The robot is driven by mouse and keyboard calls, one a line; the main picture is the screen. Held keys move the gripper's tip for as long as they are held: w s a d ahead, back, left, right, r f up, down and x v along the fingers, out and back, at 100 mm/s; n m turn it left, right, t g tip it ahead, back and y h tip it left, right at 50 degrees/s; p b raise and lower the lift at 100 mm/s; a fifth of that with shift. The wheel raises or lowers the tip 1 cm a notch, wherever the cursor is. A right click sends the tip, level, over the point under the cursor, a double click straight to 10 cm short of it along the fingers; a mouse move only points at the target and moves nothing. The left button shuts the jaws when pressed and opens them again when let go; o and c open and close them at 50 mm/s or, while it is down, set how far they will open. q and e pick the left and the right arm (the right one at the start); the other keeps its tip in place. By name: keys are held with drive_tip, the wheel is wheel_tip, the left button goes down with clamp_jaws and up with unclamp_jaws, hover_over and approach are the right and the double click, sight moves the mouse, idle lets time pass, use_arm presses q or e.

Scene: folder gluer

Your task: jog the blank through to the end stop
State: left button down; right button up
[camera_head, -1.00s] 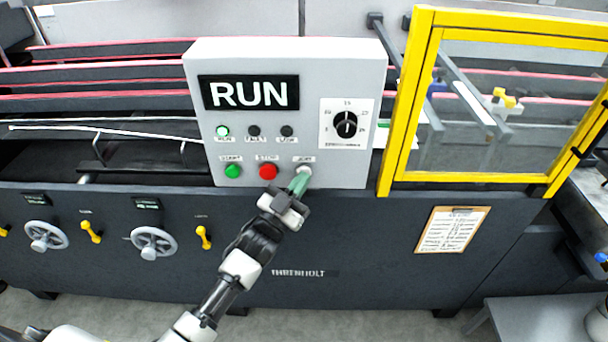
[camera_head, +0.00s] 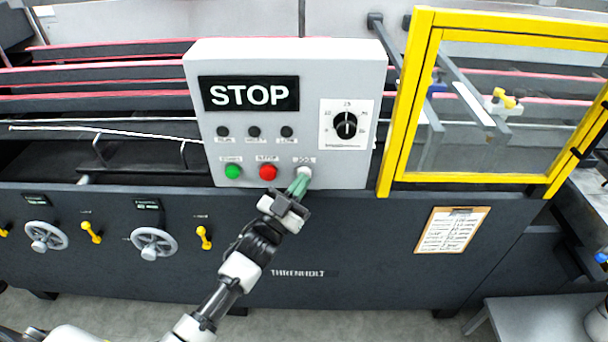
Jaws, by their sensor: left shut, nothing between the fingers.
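The grey control panel (camera_head: 290,60) stands in the middle, and its display (camera_head: 249,94) reads STOP. The row of lamps (camera_head: 254,132) below it is dark. Under the lamps are a green button (camera_head: 233,171), a red button (camera_head: 267,172) and the pale jog button (camera_head: 304,172). My left gripper (camera_head: 300,186) is shut and empty, with its greenish fingertips just below and in front of the jog button; I cannot tell whether they touch it. My right gripper is not in view. I cannot make out the blank or the end stop.
A yellow-framed clear guard (camera_head: 410,100) stands right of the panel, with a yellow-knobbed part (camera_head: 503,98) behind it. Grey handwheels (camera_head: 153,242) and yellow levers (camera_head: 204,238) are on the machine's front. A clipboard (camera_head: 453,230) hangs on the right.

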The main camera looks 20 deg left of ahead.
use_arm(q)
drive_tip(key=shift+s+d, duration=0.2)
drive_tip(key=shift+s, duration=0.5)
drive_tip(key=shift+p, duration=0.3)
drive_tip(key=s+p, duration=0.1)
drive_tip(key=s, duration=0.1)
drive_tip(key=s+d, duration=0.1)
drive_tip(key=s, duration=0.1)
drive_tip(key=shift+s+d+p, duration=0.2)
drive_tip(key=shift+s+p, duration=0.2)
drive_tip(key=shift+f, duration=0.1)
